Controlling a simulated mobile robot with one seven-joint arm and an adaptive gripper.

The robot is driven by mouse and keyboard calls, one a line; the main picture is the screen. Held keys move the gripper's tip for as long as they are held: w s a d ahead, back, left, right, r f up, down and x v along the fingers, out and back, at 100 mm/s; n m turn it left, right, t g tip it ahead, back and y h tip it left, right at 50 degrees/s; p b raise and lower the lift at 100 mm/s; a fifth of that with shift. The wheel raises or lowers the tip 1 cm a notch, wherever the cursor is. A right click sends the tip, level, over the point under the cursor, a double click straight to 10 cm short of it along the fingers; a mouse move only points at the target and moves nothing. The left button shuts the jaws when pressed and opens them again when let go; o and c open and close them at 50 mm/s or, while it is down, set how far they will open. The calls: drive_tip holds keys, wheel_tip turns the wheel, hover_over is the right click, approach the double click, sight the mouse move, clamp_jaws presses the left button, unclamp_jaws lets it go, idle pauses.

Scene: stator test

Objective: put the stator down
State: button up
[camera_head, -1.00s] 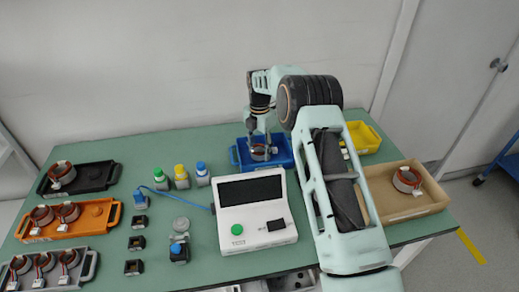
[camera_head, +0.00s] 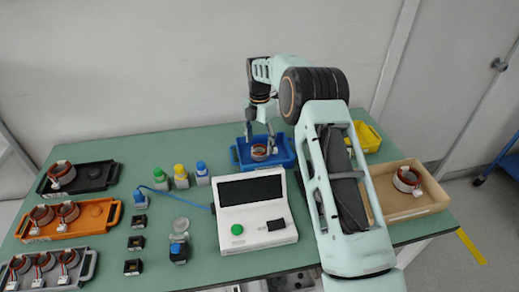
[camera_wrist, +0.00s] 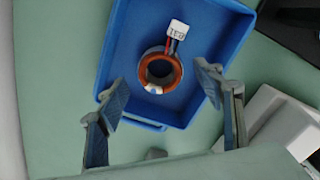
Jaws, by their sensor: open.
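The stator (camera_wrist: 160,72) is an orange-brown copper ring with a white labelled tag on short wires. It lies in the blue tray (camera_wrist: 110,75), on its floor. In the head view the stator (camera_head: 260,152) shows in the blue tray (camera_head: 237,157) at the back of the table. My gripper (camera_wrist: 165,105) is open and empty, its two fingers wide apart on either side of the stator in the wrist view. In the head view my gripper (camera_head: 260,138) hangs just above the tray, apart from the stator.
A white tester (camera_head: 255,225) with a dark screen stands in front of the blue tray. A yellow bin (camera_head: 372,137) and a cardboard-coloured box (camera_head: 432,200) holding another stator are at right. Black (camera_head: 95,177), orange (camera_head: 100,228) and grey trays with stators line the left. Several bottles stand between.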

wheel_tip(320, 180, up, 8)
drive_tip(key=shift+r, duration=0.2)
